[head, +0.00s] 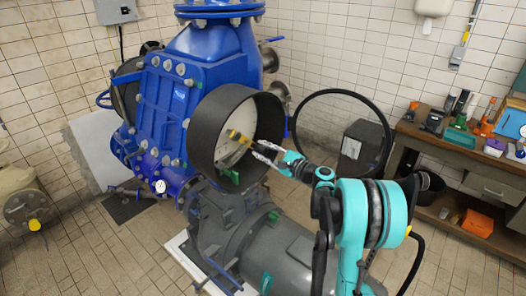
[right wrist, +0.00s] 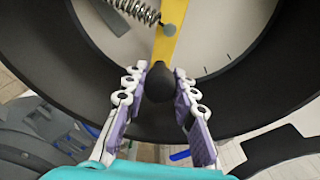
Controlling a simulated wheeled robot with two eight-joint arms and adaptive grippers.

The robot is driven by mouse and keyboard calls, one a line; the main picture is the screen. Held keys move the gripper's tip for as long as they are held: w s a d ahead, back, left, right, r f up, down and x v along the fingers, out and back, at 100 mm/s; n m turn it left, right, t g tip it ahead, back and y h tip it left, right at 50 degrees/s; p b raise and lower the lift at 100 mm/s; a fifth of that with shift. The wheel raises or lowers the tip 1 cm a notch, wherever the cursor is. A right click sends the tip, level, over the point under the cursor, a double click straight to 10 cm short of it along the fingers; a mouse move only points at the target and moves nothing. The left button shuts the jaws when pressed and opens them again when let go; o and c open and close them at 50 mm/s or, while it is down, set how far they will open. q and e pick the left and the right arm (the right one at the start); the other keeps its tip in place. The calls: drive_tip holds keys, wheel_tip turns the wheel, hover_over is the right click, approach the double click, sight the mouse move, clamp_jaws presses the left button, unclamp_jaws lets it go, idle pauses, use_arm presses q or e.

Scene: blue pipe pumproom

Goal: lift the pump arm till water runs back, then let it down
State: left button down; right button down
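The pump arm (head: 238,138) is a yellow lever with a dark knob at its end, in front of the pale round face inside a wide black ring on the blue pump. In the right wrist view the yellow arm (right wrist: 166,42) runs up from its black knob (right wrist: 160,82). My right gripper (head: 262,152) is at the knob; in the right wrist view its two fingers (right wrist: 160,76) stand one on each side of it. They look open, with a narrow gap at the left; contact at the right is unclear. No running water shows. My left gripper is out of view.
The black ring (head: 200,135) surrounds the lever closely. A metal coil spring (right wrist: 132,10) is beside the arm. The grey motor housing (head: 285,250) lies below. A black hoop (head: 343,92) and a workbench with tools (head: 455,145) stand at the right. Tiled floor is open at left.

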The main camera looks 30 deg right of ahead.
drive_tip(key=shift+r, duration=0.1)
drive_tip(key=shift+w+d+r+p, duration=0.2)
drive_tip(key=shift+d+r+p, duration=0.1)
drive_tip(key=shift+d+r, duration=0.15)
drive_tip(key=shift+w+d+r+p, duration=0.15)
drive_tip(key=shift+d+r+p, duration=0.15)
drive_tip(key=shift+r, duration=0.2)
drive_tip(key=shift+w+d+r+p, duration=0.15)
drive_tip(key=shift+d+r+p, duration=0.2)
drive_tip(key=shift+r, duration=0.3)
drive_tip(key=shift+w+d+r+p, duration=0.1)
drive_tip(key=shift+d+r+p, duration=0.25)
drive_tip(key=shift+r, duration=0.25)
drive_tip(key=r, duration=0.1)
drive_tip(key=r+p, duration=0.2)
drive_tip(key=shift+d+r, duration=0.2)
drive_tip(key=shift+d, duration=0.05)
idle(2.4)
